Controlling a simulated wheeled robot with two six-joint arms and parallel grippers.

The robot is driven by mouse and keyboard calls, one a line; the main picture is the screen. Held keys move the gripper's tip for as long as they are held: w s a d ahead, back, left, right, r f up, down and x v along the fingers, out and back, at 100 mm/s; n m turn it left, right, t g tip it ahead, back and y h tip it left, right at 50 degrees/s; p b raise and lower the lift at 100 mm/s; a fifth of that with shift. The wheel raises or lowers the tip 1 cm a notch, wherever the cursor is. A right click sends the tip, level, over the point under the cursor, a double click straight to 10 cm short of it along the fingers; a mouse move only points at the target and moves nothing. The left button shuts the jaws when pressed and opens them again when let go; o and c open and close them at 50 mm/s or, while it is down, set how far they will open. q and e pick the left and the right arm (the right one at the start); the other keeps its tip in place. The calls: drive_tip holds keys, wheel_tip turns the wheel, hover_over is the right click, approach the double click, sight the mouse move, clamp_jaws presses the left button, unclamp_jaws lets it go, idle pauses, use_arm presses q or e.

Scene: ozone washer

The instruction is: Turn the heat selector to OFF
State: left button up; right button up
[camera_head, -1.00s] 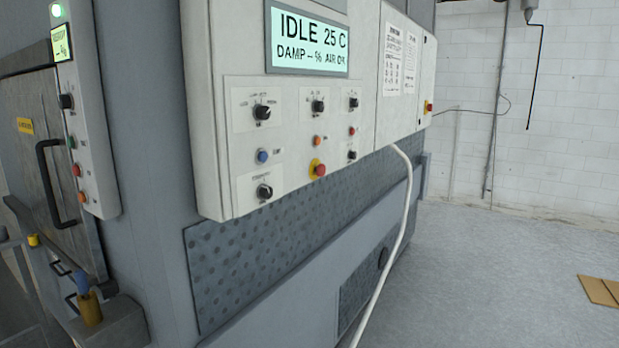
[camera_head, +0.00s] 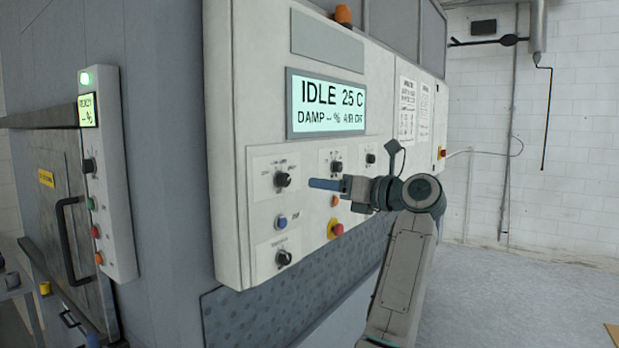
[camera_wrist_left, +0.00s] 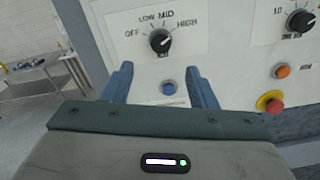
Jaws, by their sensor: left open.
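The heat selector (camera_head: 282,180) is a black knob on a white plate at the upper left of the control panel. In the left wrist view the heat selector (camera_wrist_left: 160,41) has OFF, LOW, MID and HIGH printed around it. A pale mark shows on its face, but I cannot tell exactly which label it points to. My left gripper (camera_head: 314,184) is just right of the knob in the head view, apart from it. In the left wrist view my left gripper (camera_wrist_left: 159,70) has its blue fingers spread, with the knob ahead between and beyond the tips. My right gripper is not in view.
A blue button (camera_wrist_left: 169,88) sits below the selector. Another black knob (camera_head: 284,257) is lower. A red emergency button (camera_head: 336,230) on yellow is right of the blue one. The display (camera_head: 326,106) reads IDLE 25 C. Open floor lies at the right.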

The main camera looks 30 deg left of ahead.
sight(287, 180)
use_arm(q)
drive_tip(key=a+p, duration=0.1)
drive_tip(key=a, duration=0.2)
drive_tip(key=a+p, duration=0.2)
drive_tip(key=a, duration=0.1)
drive_tip(key=w+a+p, duration=0.1)
drive_tip(key=a, duration=0.2)
drive_tip(key=shift+a+r, duration=0.1)
drive_tip(key=shift+a, duration=0.3)
drive_tip(key=shift+w+a+p, duration=0.1)
drive_tip(key=shift+a+p, duration=0.3)
drive_tip(key=shift+a, duration=0.1)
drive_tip(key=c, duration=1)
